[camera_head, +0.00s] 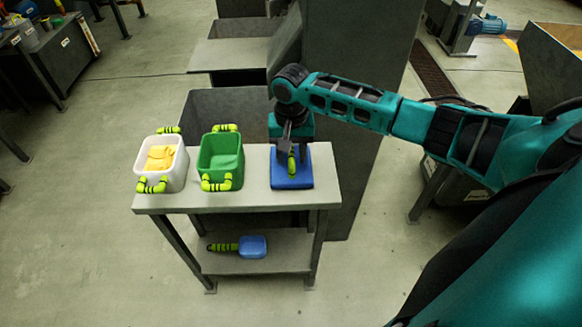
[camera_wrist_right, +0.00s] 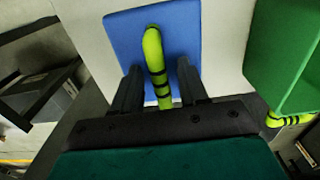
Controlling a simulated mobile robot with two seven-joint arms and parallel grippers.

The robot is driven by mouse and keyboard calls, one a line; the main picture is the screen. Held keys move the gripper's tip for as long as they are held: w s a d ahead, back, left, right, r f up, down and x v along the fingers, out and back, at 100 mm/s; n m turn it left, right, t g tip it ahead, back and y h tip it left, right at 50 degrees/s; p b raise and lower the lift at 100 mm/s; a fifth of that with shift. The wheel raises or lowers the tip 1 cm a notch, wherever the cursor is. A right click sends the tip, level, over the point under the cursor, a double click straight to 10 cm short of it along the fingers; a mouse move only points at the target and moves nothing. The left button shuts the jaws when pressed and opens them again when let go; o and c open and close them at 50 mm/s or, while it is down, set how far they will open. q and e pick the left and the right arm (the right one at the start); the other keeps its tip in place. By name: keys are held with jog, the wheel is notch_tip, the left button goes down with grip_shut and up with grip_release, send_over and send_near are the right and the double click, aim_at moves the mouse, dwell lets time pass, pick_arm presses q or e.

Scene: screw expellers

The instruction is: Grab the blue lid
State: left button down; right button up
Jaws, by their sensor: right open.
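The blue lid (camera_head: 296,178) lies flat at the right end of the grey table top, with a yellow-green handle (camera_head: 291,162) with black bands standing up from its middle. In the right wrist view the blue lid (camera_wrist_right: 175,40) is below the fingers and its handle (camera_wrist_right: 154,55) runs between them. My right gripper (camera_head: 293,155) points down over the lid. Its two fingers (camera_wrist_right: 160,85) are apart, one on each side of the handle, and a gap shows on both sides. My left gripper is in neither view.
A green bin (camera_head: 222,165) and a white bin (camera_head: 178,178) holding yellow material stand left of the lid, both with yellow-green handles. A blue scoop (camera_head: 252,247) lies on the lower shelf (camera_head: 285,255). A dark machine panel (camera_head: 355,60) rises behind the table.

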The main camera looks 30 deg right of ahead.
jog(key=shift+f, duration=0.25)
grip_shut()
jog(key=shift+r, duration=0.1)
dwell(0.3)
